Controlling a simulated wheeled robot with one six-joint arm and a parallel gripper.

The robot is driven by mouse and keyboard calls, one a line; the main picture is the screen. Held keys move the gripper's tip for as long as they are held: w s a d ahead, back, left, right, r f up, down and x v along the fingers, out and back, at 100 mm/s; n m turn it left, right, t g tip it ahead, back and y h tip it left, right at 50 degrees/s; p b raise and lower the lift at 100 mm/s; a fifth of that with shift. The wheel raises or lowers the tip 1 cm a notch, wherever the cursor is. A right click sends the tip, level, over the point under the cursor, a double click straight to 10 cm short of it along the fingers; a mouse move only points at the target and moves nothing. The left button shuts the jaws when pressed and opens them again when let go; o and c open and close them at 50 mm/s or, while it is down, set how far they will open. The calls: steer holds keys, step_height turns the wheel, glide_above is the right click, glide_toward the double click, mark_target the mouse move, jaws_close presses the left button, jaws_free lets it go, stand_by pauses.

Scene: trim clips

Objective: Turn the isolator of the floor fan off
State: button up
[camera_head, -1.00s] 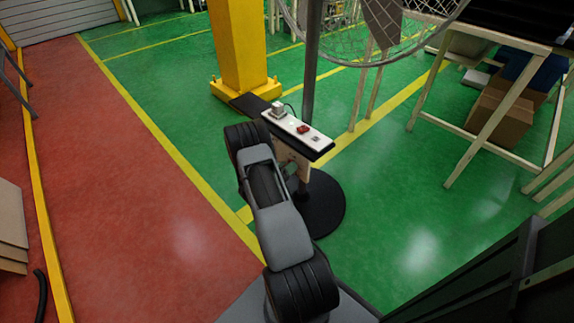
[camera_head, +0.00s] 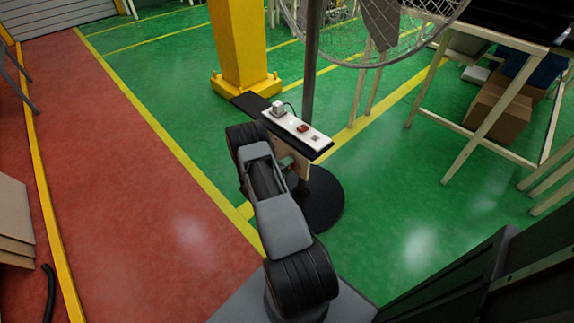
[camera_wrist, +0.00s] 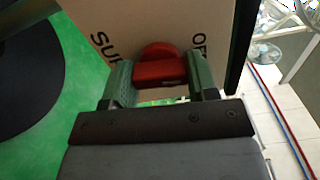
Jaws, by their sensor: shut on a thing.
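The isolator's red knob (camera_wrist: 160,68) stands out from a beige panel (camera_wrist: 130,25) in the wrist view. Partly covered black lettering, "SUP" and "OF", shows beside it. My gripper (camera_wrist: 160,76) is shut on the red knob, with one greenish finger on each side. In the head view the panel (camera_head: 303,168) hangs below a shelf on the floor fan's pole (camera_head: 311,65). My arm hides the knob there. The fan's wire cage (camera_head: 345,62) is at the top, and its round black base (camera_head: 318,207) stands on the floor.
A white socket strip (camera_head: 295,125) with a plug and a red switch lies on the shelf just above the panel. A yellow column (camera_head: 238,45) stands behind. A bench frame (camera_head: 485,135) with boxes is at the right. Open green floor lies right of the base.

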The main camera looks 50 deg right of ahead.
steer(key=shift+n, duration=0.7)
steer(key=o, duration=0.9)
steer(key=a, duration=0.4)
steer(key=a+p, duration=0.1)
steer(key=a, duration=0.4)
steer(key=w+a+p, duration=0.1)
steer(key=a, duration=0.4)
steer(key=shift+d, duration=0.1)
